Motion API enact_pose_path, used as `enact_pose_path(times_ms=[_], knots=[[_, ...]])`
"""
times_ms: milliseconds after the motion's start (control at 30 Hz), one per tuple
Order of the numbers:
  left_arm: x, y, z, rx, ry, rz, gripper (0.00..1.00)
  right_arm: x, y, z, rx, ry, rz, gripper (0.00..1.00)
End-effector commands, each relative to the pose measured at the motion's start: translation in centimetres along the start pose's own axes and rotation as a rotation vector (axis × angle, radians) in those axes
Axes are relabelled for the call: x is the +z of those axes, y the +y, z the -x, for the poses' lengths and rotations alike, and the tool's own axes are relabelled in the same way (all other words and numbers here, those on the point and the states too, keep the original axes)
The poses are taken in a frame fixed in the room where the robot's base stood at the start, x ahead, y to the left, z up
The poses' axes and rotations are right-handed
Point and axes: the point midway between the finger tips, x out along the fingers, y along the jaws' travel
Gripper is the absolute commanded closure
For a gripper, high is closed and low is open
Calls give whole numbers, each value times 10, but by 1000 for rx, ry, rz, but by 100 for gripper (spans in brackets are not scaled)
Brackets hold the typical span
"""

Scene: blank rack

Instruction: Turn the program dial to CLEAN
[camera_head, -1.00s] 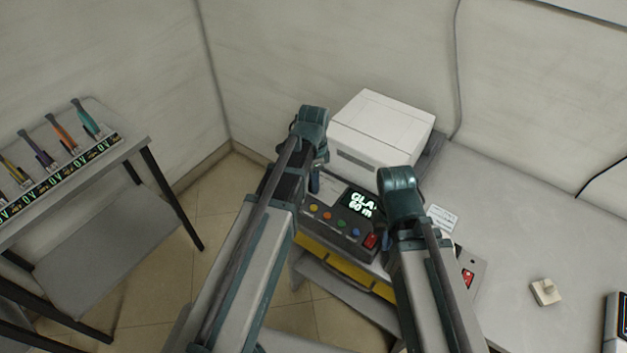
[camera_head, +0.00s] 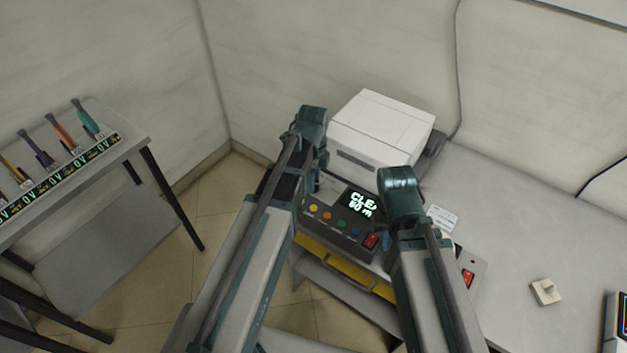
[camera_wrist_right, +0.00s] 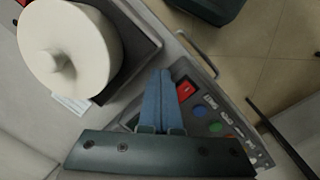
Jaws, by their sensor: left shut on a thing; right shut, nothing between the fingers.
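The control panel (camera_head: 337,221) has a lit display (camera_head: 361,203) with text starting "CLE" over "60 m"; my right arm cuts off its right end. My left gripper (camera_head: 315,184) is at the panel's left end, shut on what appears to be the program dial. The dial itself is hidden behind the gripper and arm. My right gripper (camera_head: 387,243) is shut and empty, near the panel's right end by the red switch (camera_head: 371,241). In the right wrist view its blue fingers (camera_wrist_right: 163,92) are together, beside the red switch (camera_wrist_right: 186,91).
A white box-shaped machine (camera_head: 385,128) stands behind the panel. Coloured buttons (camera_head: 327,215) line the panel. A cream knobbed block (camera_head: 545,291) lies on the bench (camera_head: 520,215) at right. A side table (camera_head: 130,150) at left holds several coloured-handled tools.

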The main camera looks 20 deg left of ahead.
Motion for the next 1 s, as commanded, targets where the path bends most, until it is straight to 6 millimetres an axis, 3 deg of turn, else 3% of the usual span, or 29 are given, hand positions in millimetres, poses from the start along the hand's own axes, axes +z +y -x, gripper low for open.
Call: enact_pose_path(times_ms=[433,467,600,1000], knots=[[0,0,0,0,0,-9,100,0,0,0,0,0,0,100],[0,0,0,0,0,-9,54,0,0,0,0,0,0,100],[0,0,0,0,0,-9,29,0,0,0,0,0,0,100],[0,0,3,0,0,-8,29,0,0,3,0,0,0,100]])
